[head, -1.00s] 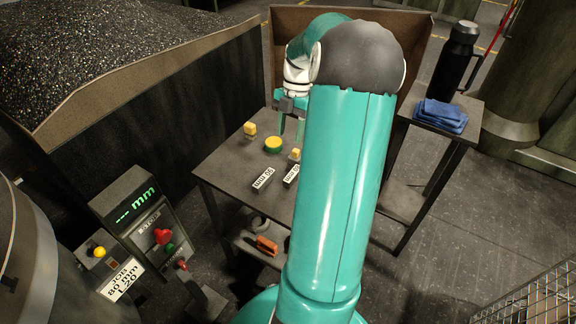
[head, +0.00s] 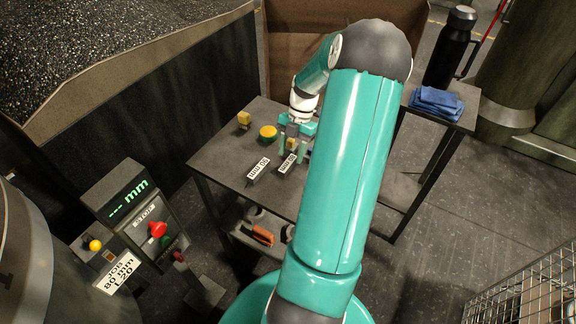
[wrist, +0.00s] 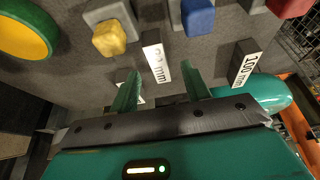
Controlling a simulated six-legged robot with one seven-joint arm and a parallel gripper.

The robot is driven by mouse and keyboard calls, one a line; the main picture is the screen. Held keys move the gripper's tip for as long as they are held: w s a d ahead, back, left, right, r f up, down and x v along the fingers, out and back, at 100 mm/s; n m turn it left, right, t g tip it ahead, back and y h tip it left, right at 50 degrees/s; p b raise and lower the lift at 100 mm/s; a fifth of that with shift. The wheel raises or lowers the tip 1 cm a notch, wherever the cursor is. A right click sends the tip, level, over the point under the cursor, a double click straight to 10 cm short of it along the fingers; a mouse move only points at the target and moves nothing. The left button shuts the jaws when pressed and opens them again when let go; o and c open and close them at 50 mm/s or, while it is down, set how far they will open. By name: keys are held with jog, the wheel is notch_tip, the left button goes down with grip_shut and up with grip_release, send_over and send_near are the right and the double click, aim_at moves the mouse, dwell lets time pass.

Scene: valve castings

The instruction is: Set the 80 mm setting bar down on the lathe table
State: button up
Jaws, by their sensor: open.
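My gripper (head: 291,143) is open over the table, with a yellow-topped block close by its fingers in the head view. Another bar is marked 100 mm (wrist: 245,65). The head view shows two labelled bars, the left one (head: 258,169) and the right one (head: 287,164), on the dark lathe table (head: 222,155). I cannot tell for certain which is the 80 mm bar.
Blue (wrist: 200,17) and red (wrist: 289,6) tops show in the wrist view. A control box (head: 130,205) with a red knob stands at left; blue cloths (head: 436,102) lie on a side stand.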

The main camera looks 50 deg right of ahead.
aim_at(288, 162)
jog(key=x, duration=0.3)
jog(key=shift+a+f, duration=0.2)
jog(key=shift+c, duration=0.5)
grip_shut()
jog(key=shift+r, duration=0.1)
